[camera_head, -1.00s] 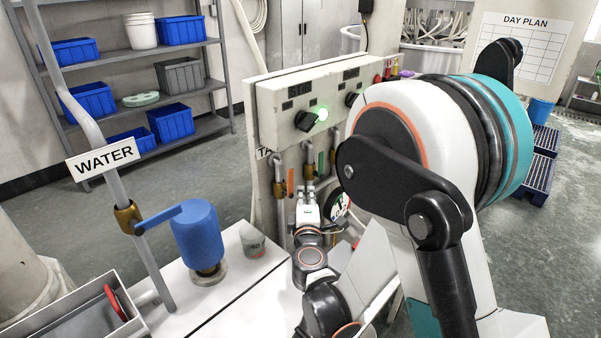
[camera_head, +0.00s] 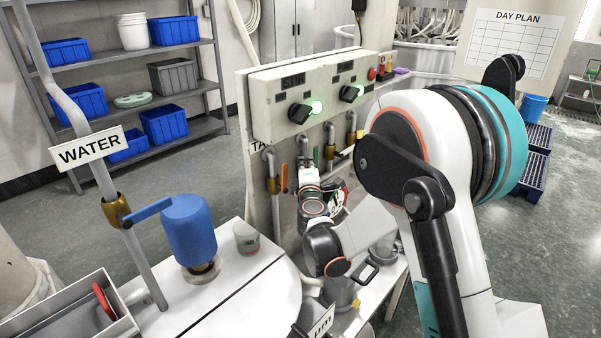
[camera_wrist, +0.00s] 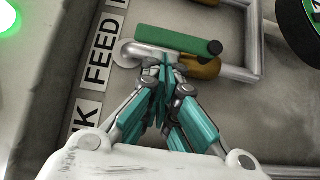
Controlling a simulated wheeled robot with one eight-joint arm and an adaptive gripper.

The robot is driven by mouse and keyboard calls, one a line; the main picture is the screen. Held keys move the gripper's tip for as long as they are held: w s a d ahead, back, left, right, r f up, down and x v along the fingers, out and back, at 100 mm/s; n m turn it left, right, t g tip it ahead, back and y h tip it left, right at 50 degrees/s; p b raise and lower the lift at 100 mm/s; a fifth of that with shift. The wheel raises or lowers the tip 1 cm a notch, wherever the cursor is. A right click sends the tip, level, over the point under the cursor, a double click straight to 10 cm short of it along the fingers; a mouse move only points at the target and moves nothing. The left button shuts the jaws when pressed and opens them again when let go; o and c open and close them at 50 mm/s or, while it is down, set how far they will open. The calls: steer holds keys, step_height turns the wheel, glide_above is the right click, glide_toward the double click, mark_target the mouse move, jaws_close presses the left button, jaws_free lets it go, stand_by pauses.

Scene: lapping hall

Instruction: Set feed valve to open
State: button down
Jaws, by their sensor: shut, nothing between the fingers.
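The feed valve has a green lever (camera_wrist: 175,40) and a brass body (camera_wrist: 206,67) in the wrist view, beside a label reading FEED (camera_wrist: 102,62). The lever lies roughly along the pipe. In the head view the green lever (camera_head: 316,156) hangs upright beside its brass body (camera_head: 329,152), below the control box. My gripper (camera_wrist: 164,66) is shut and empty, its fingertips close to the lever and pipe; I cannot tell whether they touch. In the head view my gripper (camera_head: 309,170) is small and just below the green lever.
A valve with a red-orange lever (camera_head: 284,178) is just left. The control box (camera_head: 310,85) above has two lit green lamps. A WATER pipe valve with blue lever (camera_head: 152,209) and a blue container (camera_head: 190,230) stand at front left. A cup (camera_head: 246,238) stands on the white bench.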

steer(key=shift+w+d, duration=0.15)
steer(key=shift+w+d+r, duration=0.15)
steer(key=shift+w+d, duration=0.15)
steer(key=shift+w, duration=0.15)
stand_by(0.3)
